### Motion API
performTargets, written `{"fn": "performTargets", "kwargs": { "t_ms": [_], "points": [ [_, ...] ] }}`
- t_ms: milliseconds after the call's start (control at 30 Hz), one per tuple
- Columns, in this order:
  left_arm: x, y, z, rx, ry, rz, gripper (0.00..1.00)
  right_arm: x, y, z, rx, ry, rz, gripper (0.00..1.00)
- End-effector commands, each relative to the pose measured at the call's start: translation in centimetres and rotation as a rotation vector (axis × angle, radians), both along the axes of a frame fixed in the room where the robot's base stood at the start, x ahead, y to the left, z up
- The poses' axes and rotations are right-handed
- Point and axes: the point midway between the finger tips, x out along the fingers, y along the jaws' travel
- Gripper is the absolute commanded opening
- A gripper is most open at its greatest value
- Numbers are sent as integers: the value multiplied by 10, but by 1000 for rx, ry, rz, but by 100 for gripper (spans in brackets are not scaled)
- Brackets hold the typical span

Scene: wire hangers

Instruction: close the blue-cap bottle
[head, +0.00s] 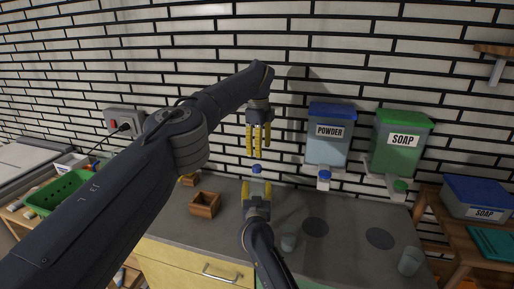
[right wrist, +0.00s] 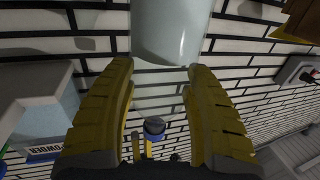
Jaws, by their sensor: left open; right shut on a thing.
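My right gripper (head: 257,190) is shut on a pale, translucent bottle (right wrist: 170,30), with one yellow finger on each side in the right wrist view (right wrist: 160,75). A small blue cap (head: 256,169) shows at the bottle's top in the head view. It looks dark in the right wrist view (right wrist: 153,127). I cannot tell how firmly it sits on the neck. My left gripper (head: 258,152) is open and empty, with its yellow fingers pointing down just above the cap. The right gripper hides most of the bottle in the head view.
A blue-lidded POWDER dispenser (head: 330,140) and a green-lidded SOAP dispenser (head: 400,148) hang on the brick wall to the right. A wooden box (head: 204,204) stands left of the bottle. A green basket (head: 62,192) is at far left.

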Motion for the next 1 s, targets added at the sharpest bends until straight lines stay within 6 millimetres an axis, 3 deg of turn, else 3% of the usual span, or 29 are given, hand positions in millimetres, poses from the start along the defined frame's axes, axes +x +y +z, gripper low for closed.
{"fn": "performTargets", "kwargs": {
  "t_ms": [600,1000],
  "points": [
    [0,7,1,16,11,937,50,0,0,-1,0,1,0,0],
    [-1,7,1,15,16,1258,50,0,0,-1,0,1,0,0]
  ]
}}
